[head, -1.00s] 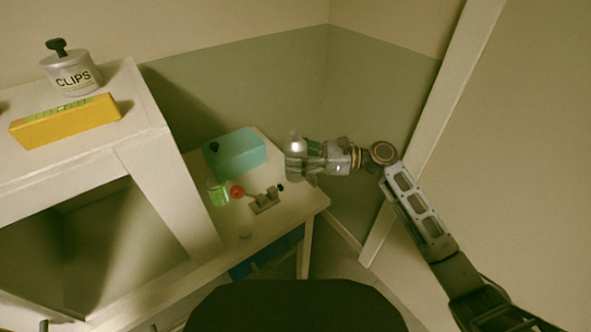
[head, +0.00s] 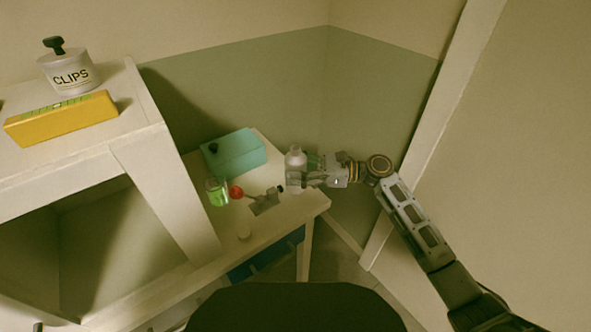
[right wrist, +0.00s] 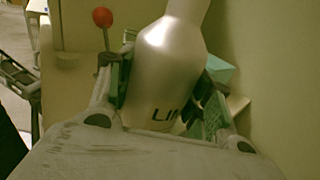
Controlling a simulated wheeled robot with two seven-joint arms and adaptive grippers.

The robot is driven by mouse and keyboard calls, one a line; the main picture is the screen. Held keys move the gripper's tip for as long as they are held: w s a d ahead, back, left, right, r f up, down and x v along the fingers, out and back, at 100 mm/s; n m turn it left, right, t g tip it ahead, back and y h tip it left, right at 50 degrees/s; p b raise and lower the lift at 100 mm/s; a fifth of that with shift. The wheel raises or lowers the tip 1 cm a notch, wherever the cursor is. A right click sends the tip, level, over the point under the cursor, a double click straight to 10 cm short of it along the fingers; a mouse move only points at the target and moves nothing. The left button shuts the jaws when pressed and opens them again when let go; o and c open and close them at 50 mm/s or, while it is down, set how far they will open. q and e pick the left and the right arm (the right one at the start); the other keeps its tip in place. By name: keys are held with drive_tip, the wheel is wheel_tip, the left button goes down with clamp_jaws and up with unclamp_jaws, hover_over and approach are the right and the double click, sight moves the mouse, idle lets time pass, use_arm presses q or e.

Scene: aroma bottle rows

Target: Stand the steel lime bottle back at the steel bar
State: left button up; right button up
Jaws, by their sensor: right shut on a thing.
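The steel lime bottle (head: 295,160) is silvery with a narrow neck. In the right wrist view the bottle (right wrist: 168,70) stands roughly upright between the fingers, with part of a dark label, "LI", showing. My right gripper (head: 303,179) is shut on its body near the right back end of the small table (head: 262,216). Whether the bottle's base touches the tabletop cannot be told. A grey metal piece with a red-ball lever (head: 265,203) is on the table, left of the bottle. I cannot tell which thing is the steel bar. My left gripper is not in view.
A teal box (head: 236,152) sits at the table's back, beside a glass with green contents (head: 217,192). A small pale round item (head: 244,231) is near the front. A white shelf unit at left bears a clips tin (head: 70,74) and a yellow level (head: 62,119). Walls close off the back.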

drive_tip(key=o, duration=1.2)
drive_tip(key=shift+f, duration=0.1)
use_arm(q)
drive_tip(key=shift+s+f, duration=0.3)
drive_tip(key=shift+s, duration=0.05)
use_arm(e)
drive_tip(key=shift+o, duration=0.2)
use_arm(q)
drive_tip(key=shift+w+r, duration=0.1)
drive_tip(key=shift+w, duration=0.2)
use_arm(e)
drive_tip(key=shift+d, duration=0.55)
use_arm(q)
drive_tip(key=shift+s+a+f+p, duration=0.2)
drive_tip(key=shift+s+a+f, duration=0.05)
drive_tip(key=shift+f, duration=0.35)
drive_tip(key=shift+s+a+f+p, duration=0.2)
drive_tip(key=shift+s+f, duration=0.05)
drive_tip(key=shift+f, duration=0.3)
use_arm(e)
drive_tip(key=d, duration=1.1)
drive_tip(key=shift+s, duration=0.3)
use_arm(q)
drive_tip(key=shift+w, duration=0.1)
